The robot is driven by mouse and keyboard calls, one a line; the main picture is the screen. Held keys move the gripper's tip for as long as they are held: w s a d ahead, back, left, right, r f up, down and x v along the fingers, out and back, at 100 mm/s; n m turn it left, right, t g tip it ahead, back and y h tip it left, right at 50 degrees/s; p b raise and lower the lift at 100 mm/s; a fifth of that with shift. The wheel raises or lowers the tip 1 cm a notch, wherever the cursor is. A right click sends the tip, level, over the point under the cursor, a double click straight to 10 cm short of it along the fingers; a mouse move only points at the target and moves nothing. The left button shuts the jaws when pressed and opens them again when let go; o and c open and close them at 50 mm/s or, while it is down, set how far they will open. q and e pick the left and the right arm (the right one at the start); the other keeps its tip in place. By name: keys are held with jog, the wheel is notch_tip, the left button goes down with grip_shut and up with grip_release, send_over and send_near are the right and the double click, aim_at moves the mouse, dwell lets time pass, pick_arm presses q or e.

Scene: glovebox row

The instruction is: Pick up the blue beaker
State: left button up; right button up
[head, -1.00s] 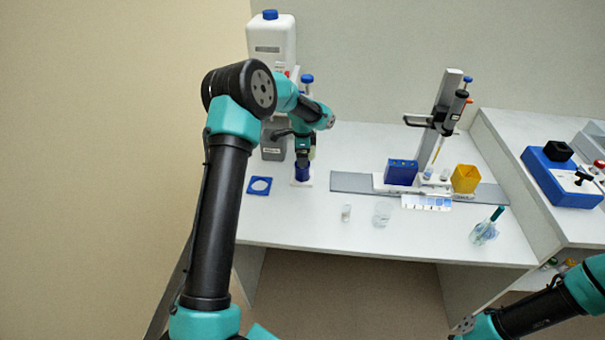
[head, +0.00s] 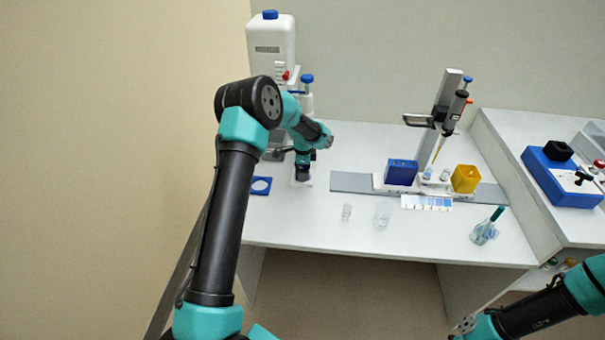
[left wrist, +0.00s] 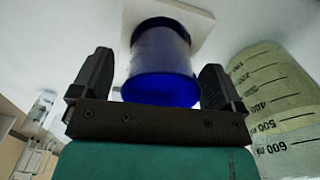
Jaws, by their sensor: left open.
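The blue beaker (left wrist: 162,62) fills the middle of the left wrist view, standing on a white square pad (left wrist: 202,20). My left gripper (left wrist: 157,84) is open, with one finger on each side of the beaker. A gap shows at the left finger; contact at the right finger is hard to tell. In the head view my left gripper (head: 303,172) is over the white pad at the back left of the bench and mostly hides the beaker. My right arm enters at the lower right; its gripper is out of frame.
A graduated vessel (left wrist: 278,105) stands close right of the gripper in the left wrist view. A white jug (head: 271,45) stands behind my left arm. A blue plate with a hole (head: 260,186) lies left of the pad. Small glassware (head: 382,214) stands toward the bench front.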

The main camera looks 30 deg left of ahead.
pick_arm(q)
jog(key=shift+f, duration=0.4)
jog(key=c, duration=1)
jog(key=shift+r, duration=0.2)
jog(key=shift+r, duration=1.5)
jog(key=shift+s+d+r, duration=0.25)
jog(key=shift+s+d, duration=1.15)
jog(key=shift+s, duration=0.85)
jog(key=shift+s+d+r, duration=0.3)
jog(key=shift+s+d, duration=1.05)
jog(key=shift+s, duration=0.95)
jog(key=shift+s+d+r, duration=0.25)
jog(key=shift+s+d, duration=1.15)
jog(key=shift+s, duration=0.85)
